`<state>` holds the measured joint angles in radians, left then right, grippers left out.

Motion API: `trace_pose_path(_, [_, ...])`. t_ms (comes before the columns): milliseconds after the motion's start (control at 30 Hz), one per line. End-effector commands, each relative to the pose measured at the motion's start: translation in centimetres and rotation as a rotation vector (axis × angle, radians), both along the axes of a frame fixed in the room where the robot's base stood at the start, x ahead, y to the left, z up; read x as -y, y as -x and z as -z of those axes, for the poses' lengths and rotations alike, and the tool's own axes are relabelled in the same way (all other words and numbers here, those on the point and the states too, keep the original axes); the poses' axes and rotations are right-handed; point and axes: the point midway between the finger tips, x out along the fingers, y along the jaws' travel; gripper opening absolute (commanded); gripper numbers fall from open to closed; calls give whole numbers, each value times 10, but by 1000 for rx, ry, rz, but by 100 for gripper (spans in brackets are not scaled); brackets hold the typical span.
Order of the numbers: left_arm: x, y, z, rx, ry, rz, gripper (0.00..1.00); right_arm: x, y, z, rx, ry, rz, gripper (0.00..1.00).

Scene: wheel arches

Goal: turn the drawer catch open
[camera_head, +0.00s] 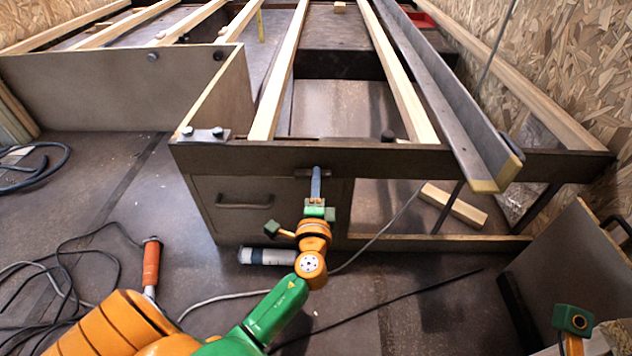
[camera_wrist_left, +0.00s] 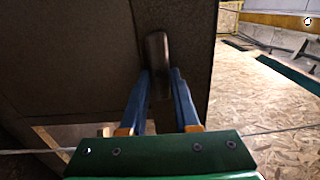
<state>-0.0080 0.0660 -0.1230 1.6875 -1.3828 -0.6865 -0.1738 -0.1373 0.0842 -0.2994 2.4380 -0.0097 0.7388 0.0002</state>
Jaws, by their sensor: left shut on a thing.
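The drawer catch (camera_head: 303,173) is a small dark piece under the frame's front rail, at the upper right of the grey drawer front (camera_head: 228,222). In the left wrist view the catch (camera_wrist_left: 157,52) is a rounded dark bar, running nearly upright in that picture, against a dark panel. My left gripper (camera_head: 316,172) reaches it from the front. Its blue fingers (camera_wrist_left: 161,74) lie on either side of the catch's lower end and are shut on it. The fingers partly hide the catch in the head view. My right gripper's fingers do not show.
The drawer has a dark bar handle (camera_head: 244,203). A grey and white tube (camera_head: 268,256) lies on the floor below. An orange-handled tool (camera_head: 151,265) and black cables (camera_head: 62,262) are at left. A wood block (camera_head: 455,205) lies right of the drawer, near a metal rail (camera_head: 450,110).

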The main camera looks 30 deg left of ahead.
Motion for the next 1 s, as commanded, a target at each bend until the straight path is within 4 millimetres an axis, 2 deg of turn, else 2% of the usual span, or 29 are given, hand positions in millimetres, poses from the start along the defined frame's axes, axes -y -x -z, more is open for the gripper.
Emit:
trace_pose_path(133, [0, 0, 0, -2, -3, 0, 0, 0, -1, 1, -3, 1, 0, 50])
trace_pose_path(167, [0, 0, 0, -2, -3, 0, 33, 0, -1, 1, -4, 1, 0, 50])
trace_pose_path(267, [0, 0, 0, -1, -2, 0, 60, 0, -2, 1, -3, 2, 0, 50])
trace_pose_path(567, [1, 1, 0, -1, 0, 0, 60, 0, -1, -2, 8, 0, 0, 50])
trace_pose_path(833, [28, 46, 0, -4, 1, 1, 60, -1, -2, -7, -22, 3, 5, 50])
trace_pose_path(1000, [37, 60, 0, -2, 0, 1, 60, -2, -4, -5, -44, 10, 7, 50])
